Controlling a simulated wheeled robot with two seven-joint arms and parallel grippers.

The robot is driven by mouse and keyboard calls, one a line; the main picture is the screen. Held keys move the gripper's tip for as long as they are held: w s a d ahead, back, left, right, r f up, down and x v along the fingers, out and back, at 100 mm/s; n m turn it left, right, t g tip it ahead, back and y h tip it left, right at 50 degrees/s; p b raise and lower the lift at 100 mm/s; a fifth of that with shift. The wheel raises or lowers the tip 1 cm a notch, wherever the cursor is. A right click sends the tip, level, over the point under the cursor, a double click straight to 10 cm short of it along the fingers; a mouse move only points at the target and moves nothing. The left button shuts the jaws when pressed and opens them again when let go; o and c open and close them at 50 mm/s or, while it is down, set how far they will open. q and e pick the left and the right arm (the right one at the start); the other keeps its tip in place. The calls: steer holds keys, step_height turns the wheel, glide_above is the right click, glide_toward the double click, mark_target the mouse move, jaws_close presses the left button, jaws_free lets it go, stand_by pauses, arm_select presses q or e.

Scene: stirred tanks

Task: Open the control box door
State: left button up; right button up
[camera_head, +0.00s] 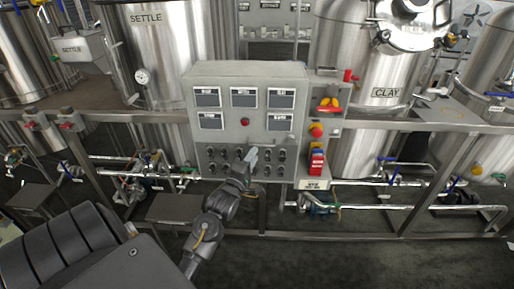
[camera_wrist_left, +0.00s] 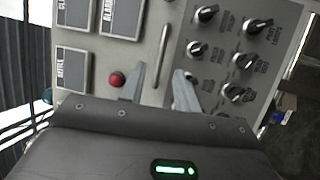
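The grey control box (camera_head: 260,133) stands in the middle of the head view, its front flat and showing no gap. Its face carries dark display panels, a red button (camera_head: 244,121) and rows of black knobs. In the left wrist view the face appears turned, with the red button (camera_wrist_left: 117,79) left of the fingers and the knobs to the right. A thin silver bar handle (camera_wrist_left: 163,56) lies between them. My left gripper (camera_head: 248,160) is at the lower front of the box. Its fingers (camera_wrist_left: 160,85) are apart, with the handle's near end between them; contact is unclear. My right gripper is out of view.
A side panel with a red emergency knob (camera_head: 317,130) and a red switch (camera_head: 316,162) adjoins the box on the right. Steel tanks labelled SETTLE (camera_head: 160,50) and CLAY (camera_head: 368,125) stand behind. A metal rail and pipes run along both sides. The floor in front is clear.

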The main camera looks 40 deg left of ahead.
mark_target(246, 139)
arm_select(q)
steer(key=shift+p+x, duration=0.3)
steer(key=shift+x, duration=1.75)
steer(key=shift+c, duration=0.3)
jaws_close()
